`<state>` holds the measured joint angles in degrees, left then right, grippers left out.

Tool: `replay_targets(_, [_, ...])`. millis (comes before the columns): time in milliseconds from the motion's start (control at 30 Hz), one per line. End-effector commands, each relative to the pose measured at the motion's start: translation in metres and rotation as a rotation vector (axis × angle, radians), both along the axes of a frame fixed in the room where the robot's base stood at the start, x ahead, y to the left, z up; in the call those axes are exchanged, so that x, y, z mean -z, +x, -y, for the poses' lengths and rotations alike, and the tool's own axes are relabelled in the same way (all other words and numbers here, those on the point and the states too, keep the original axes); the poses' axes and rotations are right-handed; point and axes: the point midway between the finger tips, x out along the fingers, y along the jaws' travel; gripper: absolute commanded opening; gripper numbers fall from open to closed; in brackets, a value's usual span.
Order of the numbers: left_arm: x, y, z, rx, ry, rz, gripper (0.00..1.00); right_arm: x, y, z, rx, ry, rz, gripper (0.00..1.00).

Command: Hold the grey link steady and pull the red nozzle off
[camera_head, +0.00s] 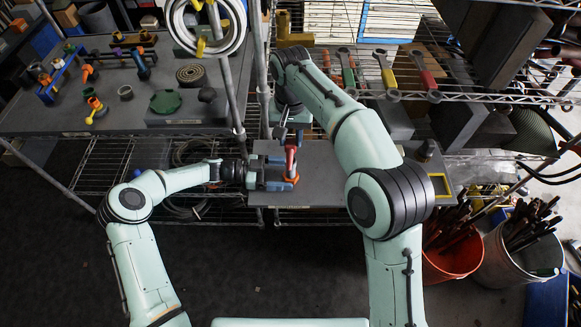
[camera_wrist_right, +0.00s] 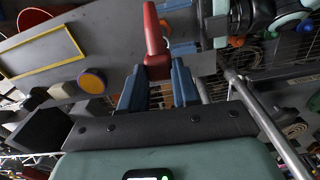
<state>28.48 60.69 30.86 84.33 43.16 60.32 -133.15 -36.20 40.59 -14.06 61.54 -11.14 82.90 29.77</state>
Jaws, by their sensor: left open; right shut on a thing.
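The red nozzle (camera_head: 291,158) is over the grey shelf board, below my right gripper (camera_head: 290,137). In the right wrist view the nozzle (camera_wrist_right: 154,38) stands out beyond the blue fingers, and my right gripper (camera_wrist_right: 158,88) is shut on its wider base. My left gripper (camera_head: 279,174) comes in from the left, open, with its blue fingertips close to the nozzle's lower part. I cannot tell whether they touch anything. An orange piece (camera_head: 291,179) shows at the nozzle's lower end. I cannot make out the grey link with certainty.
The grey board (camera_head: 330,187) is clear right of the grippers; a yellow frame (camera_head: 440,185) lies at its right end. A shelf with colored fittings (camera_head: 95,108) is upper left. Metal posts (camera_head: 231,95) stand near both arms. A red bucket (camera_head: 452,258) is lower right.

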Motion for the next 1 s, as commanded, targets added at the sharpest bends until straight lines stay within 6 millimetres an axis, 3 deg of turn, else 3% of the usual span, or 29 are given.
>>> replay_targets(300, [-0.006, 0.001, -0.068, -0.007, 0.002, 0.001, 0.8, 0.0, 0.0, 0.0, 0.0, 0.0, 0.0, 0.0])
replay_targets(500, [-0.01, 0.001, -0.097, -0.004, 0.001, 0.0, 0.8, 0.0, 0.0, 0.0, 0.0, 0.0, 0.0, 0.0])
replay_targets(667, [-0.011, 0.0, -0.107, -0.002, 0.001, 0.0, 0.8, 0.0, 0.0, 0.0, 0.0, 0.0, 0.0, 0.0])
replay_targets(1000, [-0.011, 0.0, -0.108, -0.002, 0.001, 0.0, 0.8, 0.0, 0.0, 0.0, 0.0, 0.0, 0.0, 0.0])
